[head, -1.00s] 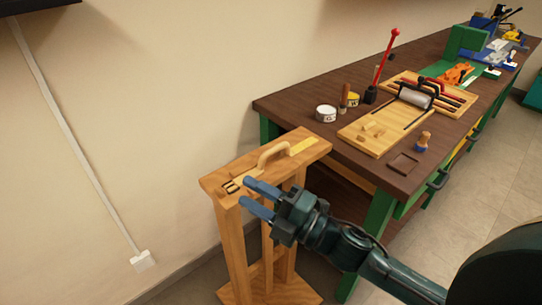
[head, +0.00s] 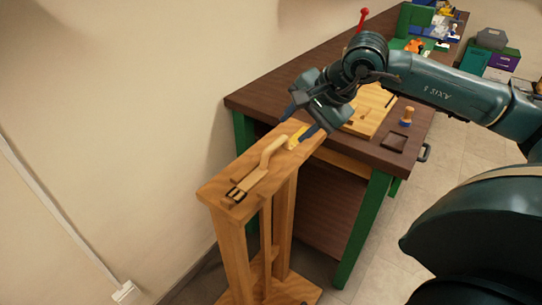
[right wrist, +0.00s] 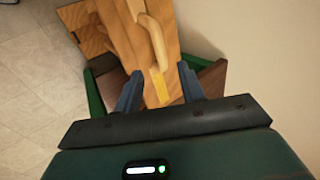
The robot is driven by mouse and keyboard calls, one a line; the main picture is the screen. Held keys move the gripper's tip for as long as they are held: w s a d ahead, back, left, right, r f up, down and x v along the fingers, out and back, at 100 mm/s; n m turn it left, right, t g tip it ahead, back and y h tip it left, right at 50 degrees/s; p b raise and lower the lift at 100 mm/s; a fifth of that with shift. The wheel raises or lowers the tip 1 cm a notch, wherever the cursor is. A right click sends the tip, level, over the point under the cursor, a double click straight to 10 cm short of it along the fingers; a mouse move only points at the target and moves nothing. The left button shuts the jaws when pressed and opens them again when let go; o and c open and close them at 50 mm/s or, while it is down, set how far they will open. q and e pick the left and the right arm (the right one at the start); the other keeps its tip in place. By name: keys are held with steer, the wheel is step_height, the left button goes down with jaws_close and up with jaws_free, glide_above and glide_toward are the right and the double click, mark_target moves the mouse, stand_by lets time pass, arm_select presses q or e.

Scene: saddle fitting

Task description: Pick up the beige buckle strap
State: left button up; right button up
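The beige buckle strap (head: 255,176) lies along the top of a wooden stand (head: 215,190), with a dark buckle at its near left end. A pale raised arch (head: 272,151) rises in line with it; I cannot tell whether they are one piece. The arch also shows in the right wrist view (right wrist: 152,38). A yellow patch (right wrist: 160,84) is on the stand beyond the arch. My right gripper (head: 300,122) is open and empty over the far end of the stand. In the right wrist view its fingers (right wrist: 160,90) stand either side of the yellow patch. My left gripper is not in view.
A dark workbench (head: 270,92) with green legs stands just behind and right of the stand. It bears a wooden board (head: 370,112), a small knobbed tool (head: 406,116) and a dark square tray (head: 394,141). The wall is close on the left.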

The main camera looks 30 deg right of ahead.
mark_target(278, 143)
steer(key=x, duration=0.4)
steer(key=p+x, duration=0.1)
steer(key=x, duration=0.4)
steer(key=shift+a+f, duration=0.1)
steer(key=shift+a, duration=0.15)
steer(key=shift+s, duration=0.1)
steer(key=shift+c, duration=0.2)
jaws_close()
